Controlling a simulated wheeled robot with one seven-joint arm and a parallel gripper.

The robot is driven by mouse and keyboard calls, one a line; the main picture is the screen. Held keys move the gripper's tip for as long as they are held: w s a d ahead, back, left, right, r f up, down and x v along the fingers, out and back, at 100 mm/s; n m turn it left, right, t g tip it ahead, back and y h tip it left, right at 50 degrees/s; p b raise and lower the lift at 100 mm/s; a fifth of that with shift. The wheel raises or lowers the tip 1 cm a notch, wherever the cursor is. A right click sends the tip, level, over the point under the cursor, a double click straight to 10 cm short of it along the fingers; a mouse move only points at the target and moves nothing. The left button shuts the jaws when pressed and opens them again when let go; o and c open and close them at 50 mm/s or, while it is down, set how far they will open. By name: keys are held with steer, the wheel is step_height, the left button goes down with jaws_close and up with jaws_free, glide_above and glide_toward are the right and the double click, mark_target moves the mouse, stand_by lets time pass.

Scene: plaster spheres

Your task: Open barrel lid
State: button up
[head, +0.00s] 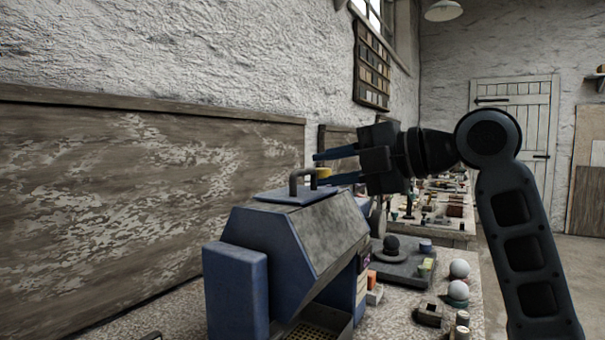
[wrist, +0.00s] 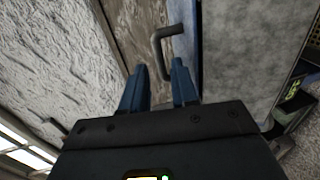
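A blue, box-shaped machine with a sloped grey front panel (head: 325,235) stands on the bench. Its lid, a flat blue plate (head: 270,198) on top, lies flat and looks shut. A dark bent handle (head: 293,184) rises from the lid. My gripper (head: 318,171) reaches in from the right with its two blue fingers apart. The fingertips are close to the handle. In the wrist view the handle (wrist: 168,32) shows just beyond the fingertips (wrist: 158,66), one leg lining up with the gap between them. I cannot tell whether they touch it.
A worn wooden board (head: 150,170) runs along the wall behind the machine. To the machine's right, the bench holds pale spheres (head: 459,269), a dark ball (head: 391,243) on a plate and small blocks. Another cluttered table stands farther back.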

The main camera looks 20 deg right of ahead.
mark_target(307, 172)
steer(key=shift+x, duration=2.55)
steer(key=shift+c, duration=0.4)
jaws_close()
